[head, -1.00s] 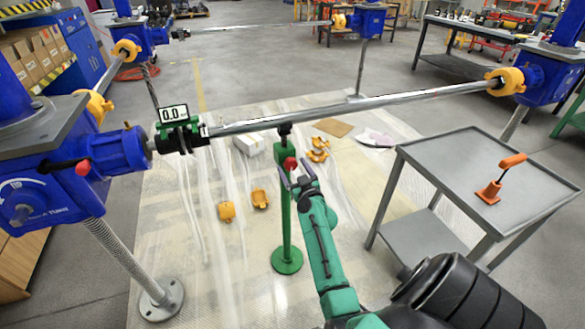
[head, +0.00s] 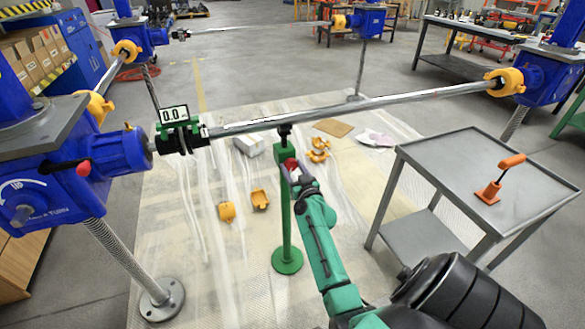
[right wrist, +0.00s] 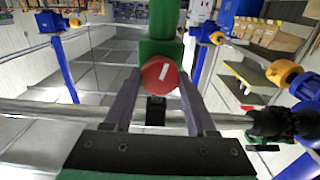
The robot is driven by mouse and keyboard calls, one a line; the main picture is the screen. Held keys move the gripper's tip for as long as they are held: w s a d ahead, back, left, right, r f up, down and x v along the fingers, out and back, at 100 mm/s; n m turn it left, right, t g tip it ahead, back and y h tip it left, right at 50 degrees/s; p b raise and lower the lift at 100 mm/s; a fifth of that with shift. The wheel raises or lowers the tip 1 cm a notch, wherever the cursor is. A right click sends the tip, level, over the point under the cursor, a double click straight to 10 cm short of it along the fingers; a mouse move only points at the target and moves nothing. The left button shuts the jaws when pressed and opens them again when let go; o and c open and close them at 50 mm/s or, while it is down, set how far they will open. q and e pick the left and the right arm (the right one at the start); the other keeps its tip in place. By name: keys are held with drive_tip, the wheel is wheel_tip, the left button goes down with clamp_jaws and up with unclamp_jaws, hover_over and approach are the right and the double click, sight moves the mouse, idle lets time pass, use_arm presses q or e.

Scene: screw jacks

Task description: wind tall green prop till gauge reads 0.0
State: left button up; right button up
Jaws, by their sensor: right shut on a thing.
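The tall green prop (head: 286,225) stands upright on its round green base under the long steel shaft (head: 350,107). Its dark head meets the shaft from below, or nearly so. Its red knob (head: 291,164) faces me and shows large with a white mark in the right wrist view (right wrist: 160,74). My right gripper (head: 296,176) is shut on the red knob, one finger on each side in the right wrist view (right wrist: 160,84). The gauge (head: 173,114) sits on the shaft's left end and appears to read 0.0. My left gripper is out of view.
A grey cart (head: 468,178) with an orange-handled tool (head: 493,188) stands at the right. Blue gearboxes (head: 50,150) stand at the left. Yellow clamp shells (head: 260,199) and a white block (head: 249,145) lie on the floor sheet around the prop.

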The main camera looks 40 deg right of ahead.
drive_tip(key=o, duration=1.4)
drive_tip(key=shift+s, duration=0.1)
drive_tip(key=v, duration=1.4)
drive_tip(key=shift+s+a, duration=0.15)
drive_tip(key=shift+s, duration=0.05)
